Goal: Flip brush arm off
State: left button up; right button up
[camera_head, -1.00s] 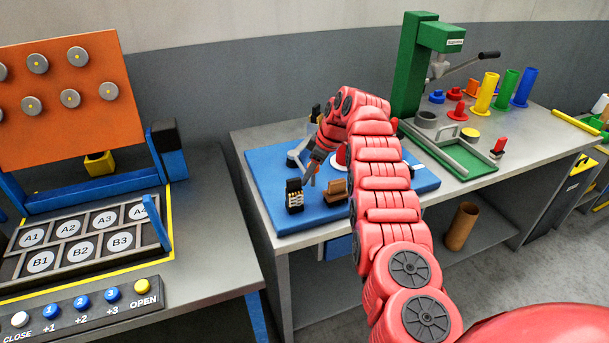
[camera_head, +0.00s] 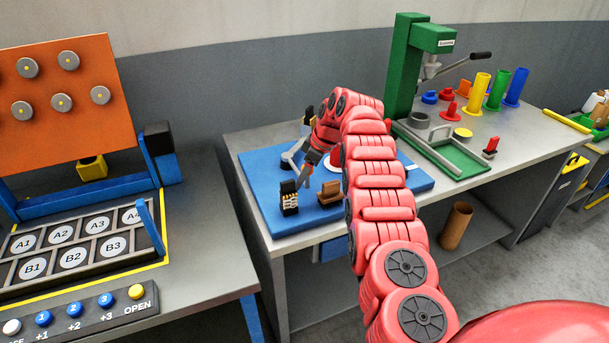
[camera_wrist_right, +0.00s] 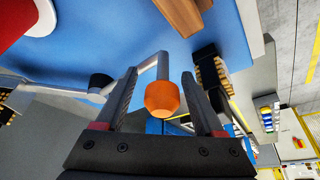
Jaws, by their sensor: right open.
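The blue board (camera_head: 350,205) on the middle table carries a small black brush block (camera_head: 289,197) with pale bristles. The block also shows in the right wrist view (camera_wrist_right: 207,68), right of the fingers. In that view a bent grey rod (camera_wrist_right: 150,60) ends in an orange knob (camera_wrist_right: 162,98). My right gripper (camera_wrist_right: 158,75) is open, with one finger on each side of the knob and small gaps visible. In the head view my right gripper (camera_head: 307,172) is low over the board, beside the brush block and partly hidden by its wrist. My left gripper is not seen.
A brown wooden block (camera_head: 330,192) stands close to the right of the gripper. A green press (camera_head: 405,70) and coloured cylinders stand on the table's right part. A panel with buttons (camera_head: 75,310) and an orange board (camera_head: 55,100) are at the left.

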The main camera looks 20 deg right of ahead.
jog(key=shift+s+d+r+b, duration=0.15)
jog(key=shift+r+b, duration=0.15)
jog(key=shift+r, duration=0.2)
jog(key=p+v, duration=0.3)
jog(key=v, duration=1.3)
jog(key=shift+d+r, duration=0.15)
